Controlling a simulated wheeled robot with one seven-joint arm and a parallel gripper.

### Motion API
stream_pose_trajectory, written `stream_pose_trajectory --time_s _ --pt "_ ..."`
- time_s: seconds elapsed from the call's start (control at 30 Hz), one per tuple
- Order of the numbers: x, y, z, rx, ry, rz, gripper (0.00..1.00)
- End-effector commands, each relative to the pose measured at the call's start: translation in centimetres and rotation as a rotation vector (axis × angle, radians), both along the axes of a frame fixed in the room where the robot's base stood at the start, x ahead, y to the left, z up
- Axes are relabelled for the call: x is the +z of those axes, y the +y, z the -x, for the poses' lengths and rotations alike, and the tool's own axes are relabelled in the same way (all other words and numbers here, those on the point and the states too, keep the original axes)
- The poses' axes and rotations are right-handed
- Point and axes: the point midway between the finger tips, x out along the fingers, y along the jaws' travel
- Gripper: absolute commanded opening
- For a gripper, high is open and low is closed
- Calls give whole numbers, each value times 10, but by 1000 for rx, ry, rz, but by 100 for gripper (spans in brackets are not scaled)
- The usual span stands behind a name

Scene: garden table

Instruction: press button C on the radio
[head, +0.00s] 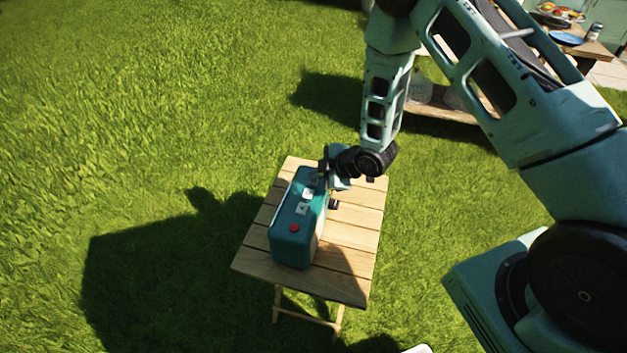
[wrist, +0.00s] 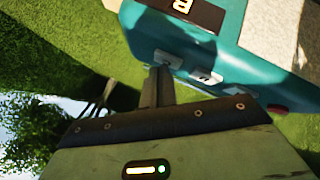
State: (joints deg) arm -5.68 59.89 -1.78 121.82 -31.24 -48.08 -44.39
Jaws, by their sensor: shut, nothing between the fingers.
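The teal radio (head: 292,222) stands upright on a small wooden table (head: 350,263). Its top carries pale buttons (head: 302,208) and a red button (head: 294,228) at the near end. The wrist view shows the radio (wrist: 250,40) close up, with a pale button (wrist: 168,59), another pale button (wrist: 205,75) and the red button (wrist: 277,108). I cannot read which button is C. My gripper (head: 322,180) is shut and empty over the far part of the radio's top. In the wrist view its fingertips (wrist: 160,72) are right by one pale button; I cannot tell whether they touch it.
A dark plate with a letter like B (wrist: 185,9) is on the radio. A small dark object (head: 334,204) is beside the radio. Grass surrounds the table. A further table with a blue plate (head: 566,38) and food stands at the top right.

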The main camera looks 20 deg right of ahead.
Motion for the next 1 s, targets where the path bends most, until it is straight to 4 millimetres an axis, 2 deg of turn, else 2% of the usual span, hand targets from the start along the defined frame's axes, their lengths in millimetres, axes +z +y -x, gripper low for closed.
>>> stream_pose_trajectory --time_s 0.57,1.0 --pt "-3 0 0 0 0 0 0" --pt "13 0 0 0 0 0 0"
